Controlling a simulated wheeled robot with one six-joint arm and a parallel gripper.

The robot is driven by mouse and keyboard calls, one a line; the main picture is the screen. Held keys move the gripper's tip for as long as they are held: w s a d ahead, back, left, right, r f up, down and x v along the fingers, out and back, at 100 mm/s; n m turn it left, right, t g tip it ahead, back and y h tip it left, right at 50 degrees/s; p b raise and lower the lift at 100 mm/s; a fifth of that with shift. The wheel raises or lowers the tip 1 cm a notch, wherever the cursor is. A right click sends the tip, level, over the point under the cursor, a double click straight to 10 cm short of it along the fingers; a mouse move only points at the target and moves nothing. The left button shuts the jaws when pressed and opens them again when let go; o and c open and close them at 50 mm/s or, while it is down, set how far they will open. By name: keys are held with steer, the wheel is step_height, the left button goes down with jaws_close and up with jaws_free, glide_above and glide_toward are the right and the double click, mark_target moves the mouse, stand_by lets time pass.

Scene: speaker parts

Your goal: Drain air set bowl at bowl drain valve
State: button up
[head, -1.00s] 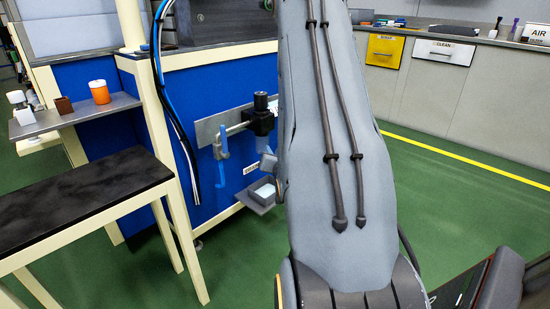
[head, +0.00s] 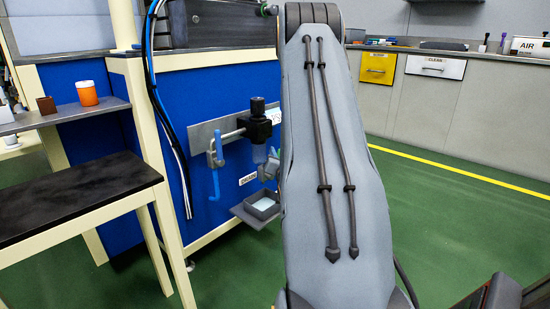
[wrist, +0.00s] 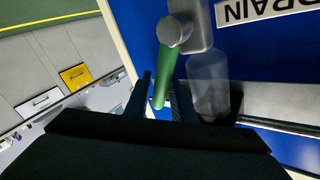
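The air set (head: 257,125) is mounted on a grey plate on the blue panel, with a clear bowl (head: 258,153) hanging beneath its black body. In the wrist view, which is upside down, the clear bowl (wrist: 208,80) stands beside a green lever (wrist: 166,72) on a grey valve body (wrist: 197,22). I take this to be the bowl drain valve. My gripper (wrist: 163,92) has its two dark fingers apart, on either side of the lever's free end. I cannot tell whether either finger touches it. In the head view my arm hides most of the gripper.
A blue-handled valve (head: 217,155) is left of the air set. A small open tray (head: 248,216) sits below the bowl, near a DRAIN label (head: 247,179). A black-topped bench (head: 75,197) and a shelf with an orange cup (head: 87,93) are at left.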

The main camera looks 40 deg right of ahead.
steer(key=shift+x, duration=1)
jaws_close()
